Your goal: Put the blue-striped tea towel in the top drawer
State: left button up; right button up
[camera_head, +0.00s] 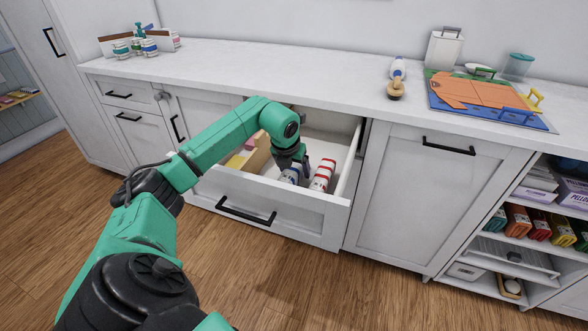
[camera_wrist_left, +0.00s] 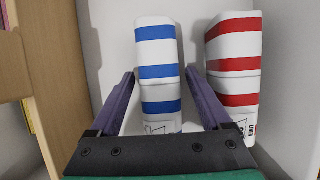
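The blue-striped tea towel (camera_wrist_left: 157,48) is a white roll with blue bands inside the open top drawer (camera_head: 268,197). It also shows in the head view (camera_head: 289,174), partly hidden by my left gripper. My left gripper (camera_head: 292,168) is open, reaching down into the drawer. In the left wrist view its two purple-grey fingers (camera_wrist_left: 160,75) lie on either side of the blue-striped towel, with a narrow gap visible at each side. A red-striped towel roll (camera_wrist_left: 233,60) stands just right of it, also seen in the head view (camera_head: 323,174). My right gripper is not in view.
A wooden divider (camera_head: 258,152) stands in the drawer, left of the towels. The drawer's right wall (camera_head: 348,168) is close to the red-striped roll. The counter's middle is clear.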

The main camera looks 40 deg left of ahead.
pick_arm(q)
jog(key=v, duration=1.2)
jog(key=shift+r, duration=0.1)
